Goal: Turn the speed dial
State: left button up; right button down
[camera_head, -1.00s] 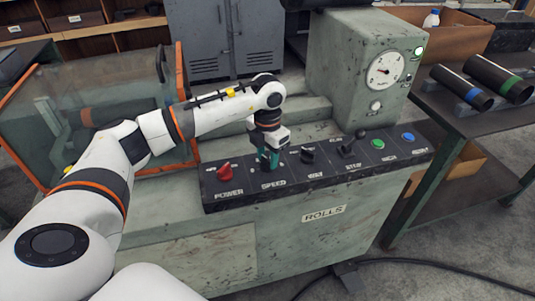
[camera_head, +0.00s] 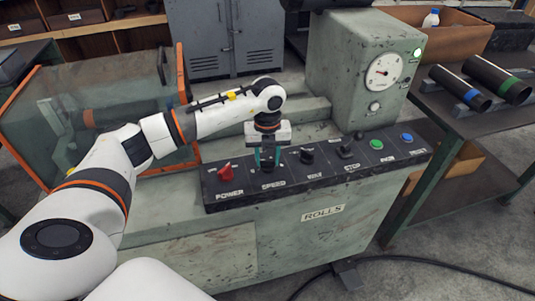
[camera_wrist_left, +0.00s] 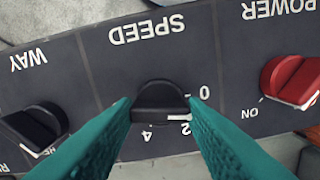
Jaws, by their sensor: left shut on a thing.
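The black speed dial (camera_wrist_left: 160,102) is on the dark control panel (camera_head: 222,196), above the label SPEED in the head view. In the left wrist view the numerals 0, 2 and 4 show beside it, and a short pale line lies at its edge near the 2. My left gripper (camera_head: 267,164) points down onto the dial. Its teal fingers (camera_wrist_left: 160,104) are shut on the dial, one on each side. Most of the dial is hidden in the head view. My right gripper is not in view.
The red POWER switch (camera_head: 225,173) is left of the dial. A round gauge (camera_head: 384,71) is on the grey housing behind.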

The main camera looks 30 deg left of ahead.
aim_at(268, 159)
pick_arm(q)
jog(key=shift+r+n, duration=0.1)
jog(key=shift+n, duration=0.9)
jog(key=o, duration=1)
notch_tip(268, 159, up, 12)
jog(key=shift+b, duration=0.3)
